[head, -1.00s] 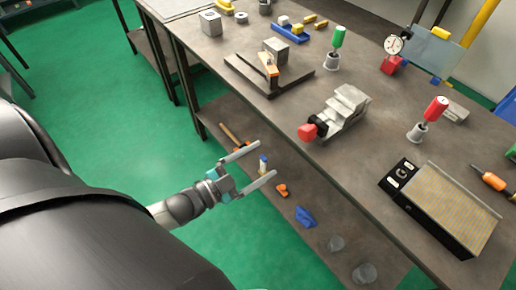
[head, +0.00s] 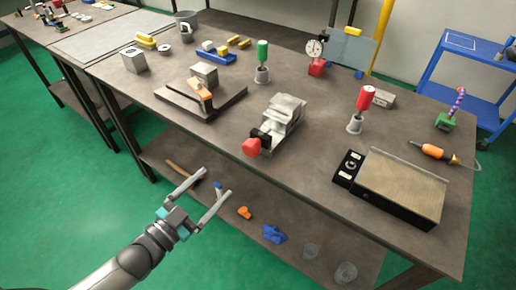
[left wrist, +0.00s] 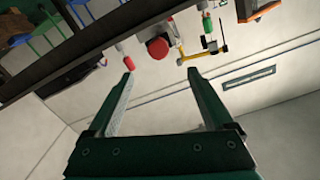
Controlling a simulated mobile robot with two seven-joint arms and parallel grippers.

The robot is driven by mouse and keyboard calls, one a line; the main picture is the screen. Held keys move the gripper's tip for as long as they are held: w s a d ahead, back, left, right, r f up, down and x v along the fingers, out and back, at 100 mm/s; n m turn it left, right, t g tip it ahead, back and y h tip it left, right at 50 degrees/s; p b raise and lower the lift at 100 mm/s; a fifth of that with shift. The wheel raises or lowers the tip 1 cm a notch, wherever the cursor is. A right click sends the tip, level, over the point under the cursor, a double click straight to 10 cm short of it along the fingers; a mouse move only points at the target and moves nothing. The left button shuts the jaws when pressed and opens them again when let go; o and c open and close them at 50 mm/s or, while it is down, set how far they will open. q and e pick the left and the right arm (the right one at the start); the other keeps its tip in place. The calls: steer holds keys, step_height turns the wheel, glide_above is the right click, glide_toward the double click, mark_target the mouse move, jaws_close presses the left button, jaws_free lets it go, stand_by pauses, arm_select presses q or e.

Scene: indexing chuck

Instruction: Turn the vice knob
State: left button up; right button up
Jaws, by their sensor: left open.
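The vice (head: 285,120) is a grey metal block near the front edge of the workbench. Its red knob (head: 251,147) faces the front edge on a dark mount. My left gripper (head: 217,181) is open and empty, in front of the bench and to the lower left of the knob, apart from it. In the left wrist view a round red shape that looks like the knob (left wrist: 157,48) shows beyond and between the open fingers (left wrist: 161,74). My right gripper is not in view.
On the bench (head: 330,185) are a plate with a block and orange clamp (head: 200,92), green-handled (head: 262,52) and red-handled (head: 366,98) tools, and a black-framed ribbed plate (head: 400,185). A lower shelf holds an orange piece (head: 244,212) and a blue cloth-like piece (head: 274,234).

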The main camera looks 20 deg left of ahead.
mark_target(248, 153)
arm_select(q)
steer(key=w+d+n+b, duration=0.1)
steer(key=w+d+b, duration=0.1)
steer(key=w, duration=0.2)
steer(key=w+d+n+b, duration=0.1)
steer(key=w+b, duration=0.1)
steer(key=w, duration=0.3)
steer(key=w+d+n+b, duration=0.1)
steer(key=w+d+n, duration=0.1)
steer(key=w, duration=0.3)
steer(key=shift+w+d+f+b, duration=0.15)
steer(key=shift+d+f+b, duration=0.05)
steer(key=shift+d+b, duration=0.2)
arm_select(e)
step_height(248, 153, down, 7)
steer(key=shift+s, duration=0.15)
arm_select(q)
steer(key=shift+c, duration=0.3)
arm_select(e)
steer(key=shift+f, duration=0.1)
arm_select(q)
steer(key=c, duration=1.3)
steer(key=shift+r+m+p, duration=0.1)
steer(key=shift+m+p, duration=0.7)
steer(key=shift+m, duration=0.2)
steer(key=shift+m+p, duration=0.5)
steer(key=shift+m, duration=0.7)
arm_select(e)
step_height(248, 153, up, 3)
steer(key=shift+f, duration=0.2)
